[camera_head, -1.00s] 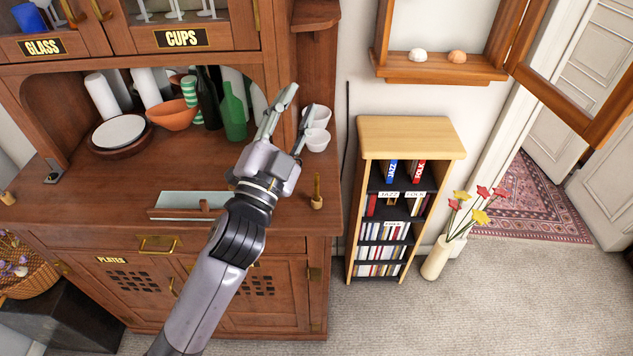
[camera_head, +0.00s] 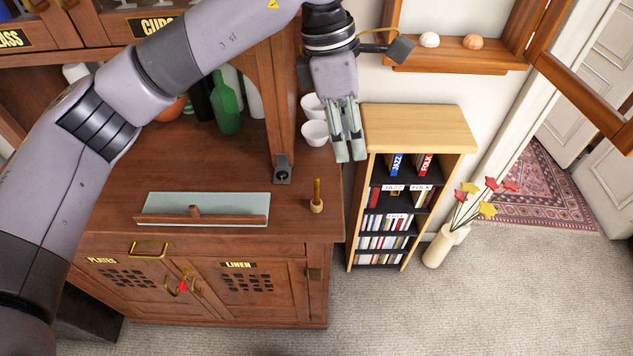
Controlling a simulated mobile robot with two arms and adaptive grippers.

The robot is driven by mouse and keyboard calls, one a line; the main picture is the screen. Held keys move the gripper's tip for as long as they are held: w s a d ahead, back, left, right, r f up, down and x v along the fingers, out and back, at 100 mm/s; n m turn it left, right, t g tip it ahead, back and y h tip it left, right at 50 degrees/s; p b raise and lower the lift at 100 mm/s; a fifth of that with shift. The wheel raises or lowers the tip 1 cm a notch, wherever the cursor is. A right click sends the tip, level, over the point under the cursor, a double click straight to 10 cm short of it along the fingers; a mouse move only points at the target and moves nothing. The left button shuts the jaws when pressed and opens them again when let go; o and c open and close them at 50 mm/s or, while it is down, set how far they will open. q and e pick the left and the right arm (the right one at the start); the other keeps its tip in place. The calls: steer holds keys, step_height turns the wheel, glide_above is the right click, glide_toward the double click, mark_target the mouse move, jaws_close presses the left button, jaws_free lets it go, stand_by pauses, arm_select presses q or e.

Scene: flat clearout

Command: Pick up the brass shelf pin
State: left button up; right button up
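A slim upright brass-coloured pin (camera_head: 317,189) stands in a small pale wooden base at the front right of the brown cabinet's counter (camera_head: 292,222). It looks like the brass shelf pin, but is too small to be sure. My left gripper (camera_head: 351,158) points down to the right of the cabinet, above and slightly right of the pin in the picture and apart from it. Its two fingers look close together, with nothing visible between them; the viewing angle hides how wide they stand. My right gripper is not in view.
White bowls (camera_head: 315,133) and a green bottle (camera_head: 226,108) stand farther back on the counter. A pale glass panel with a wooden rail (camera_head: 207,207) lies left of the pin. A wooden post (camera_head: 280,110) rises behind it. A low bookcase (camera_head: 418,126) stands right.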

arm_select(q)
steer(key=w+a+r+t+y, duration=0.1)
steer(key=w+a+r+y, duration=0.1)
steer(key=w+a, duration=0.15)
steer(key=p, duration=0.7)
glide_toward(317, 177)
steer(key=shift+y, duration=0.3)
step_height(317, 177, down, 9)
steer(key=shift+s+d+f, duration=0.15)
steer(key=shift+s+f, duration=0.05)
steer(key=shift+f, duration=0.6)
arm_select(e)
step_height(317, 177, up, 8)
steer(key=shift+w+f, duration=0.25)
arm_select(q)
steer(key=shift+c, duration=0.6)
jaws_close()
